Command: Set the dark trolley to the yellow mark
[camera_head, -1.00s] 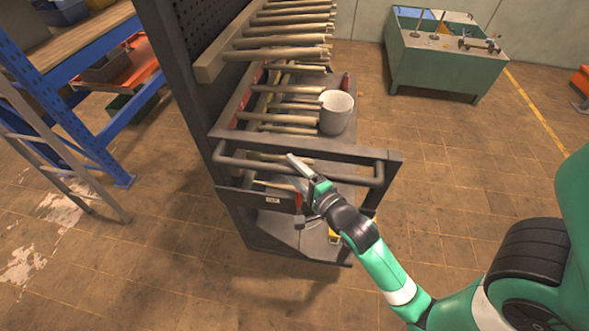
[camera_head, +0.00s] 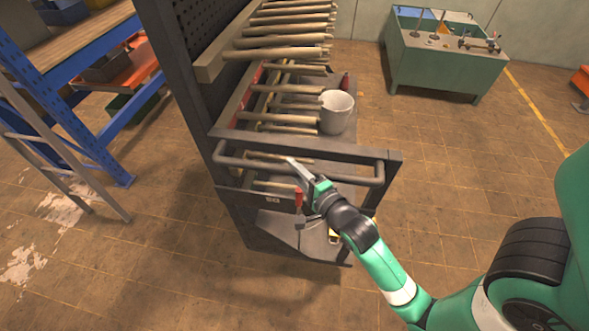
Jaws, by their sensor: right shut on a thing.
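The dark trolley (camera_head: 392,163) stands upright on the tiled floor in the middle of the head view. Its tall perforated back panel (camera_head: 200,45) is on the left and a handle bar (camera_head: 250,168) runs along its near side. My right gripper (camera_head: 298,172) is at this handle bar, shut on it near its middle; the fingers partly hide the bar. A yellow line (camera_head: 537,107) runs along the floor at the right, past the green bench. I cannot tell if it is the yellow mark. My left gripper is not in view.
The trolley carries several wooden-handled tools (camera_head: 285,40) and a white bucket (camera_head: 336,111). A blue rack (camera_head: 75,100) and a ladder (camera_head: 60,150) stand at the left. A green bench (camera_head: 440,67) stands at the back right. Floor right of the trolley is clear.

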